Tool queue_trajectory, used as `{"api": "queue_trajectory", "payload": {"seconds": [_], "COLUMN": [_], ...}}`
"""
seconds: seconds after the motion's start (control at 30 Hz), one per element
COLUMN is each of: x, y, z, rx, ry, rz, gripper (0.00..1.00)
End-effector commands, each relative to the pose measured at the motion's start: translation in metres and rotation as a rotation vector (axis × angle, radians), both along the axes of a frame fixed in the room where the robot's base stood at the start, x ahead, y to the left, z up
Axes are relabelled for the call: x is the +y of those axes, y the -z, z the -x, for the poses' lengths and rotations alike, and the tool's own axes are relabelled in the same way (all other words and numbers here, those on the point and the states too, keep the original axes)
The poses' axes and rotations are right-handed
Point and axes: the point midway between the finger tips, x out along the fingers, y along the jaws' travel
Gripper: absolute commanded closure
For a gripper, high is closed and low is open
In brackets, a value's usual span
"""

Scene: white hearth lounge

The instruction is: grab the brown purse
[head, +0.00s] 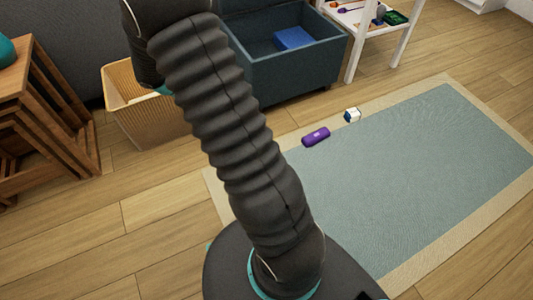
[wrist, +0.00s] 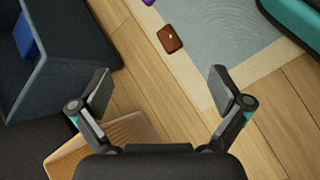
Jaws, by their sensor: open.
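The brown purse (wrist: 170,39) is a small, squarish brown item with a light spot on it. In the wrist view it lies on or beside the tan border of the rug (wrist: 218,36), near the top middle. My gripper (wrist: 160,80) is open and empty, its two fingers spread wide. The purse shows beyond the fingertips, between their lines, and is not touched. In the head view I cannot see the purse or my gripper; my arm covers the middle of that view.
A purple case (head: 315,137) and a small white-and-blue cube (head: 352,115) lie at the rug's edge. A wicker basket (head: 150,118), a dark open bin (head: 290,75) holding a blue box (head: 293,38), a white shelf (head: 352,62) and a wooden stand (head: 42,125) stand around. Open floor lies at left front.

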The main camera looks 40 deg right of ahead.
Motion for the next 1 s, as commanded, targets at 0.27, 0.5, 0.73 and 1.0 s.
{"api": "queue_trajectory", "payload": {"seconds": [0.27,0.5,0.73,1.0], "x": [-0.027,-0.047,-0.059,-0.068], "y": [0.121,0.227,0.305,0.337], "z": [-0.024,-0.028,-0.021,-0.014], "rx": [0.218,0.395,0.52,0.571], "ry": [-0.134,-0.26,-0.357,-0.398], "rz": [0.11,0.191,0.246,0.268], "gripper": [0.0,0.0,0.0,0.0]}}
